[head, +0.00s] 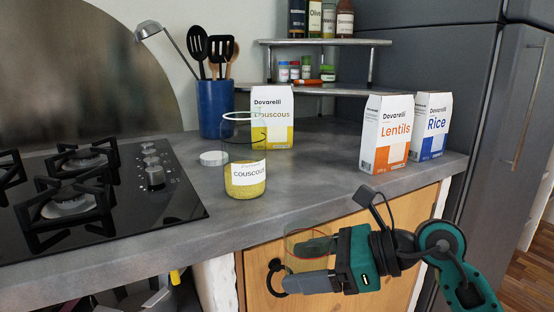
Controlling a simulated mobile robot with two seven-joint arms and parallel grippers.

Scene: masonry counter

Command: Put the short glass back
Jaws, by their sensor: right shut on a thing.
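The short glass (300,236) is a clear, see-through tumbler with a faint reddish rim. My right gripper (308,264) is shut on it and holds it in front of the counter's front edge, before the wooden cabinet door. The gripper's dark fingers lie across the glass and hide part of it. My left gripper is not in view.
On the grey counter (310,185) stand a couscous jar (245,180), a white lid (213,158), couscous (272,120), lentils (388,135) and rice (434,128) boxes, and a blue utensil pot (215,108). The gas hob (105,190) is left. Counter between jar and lentils is clear.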

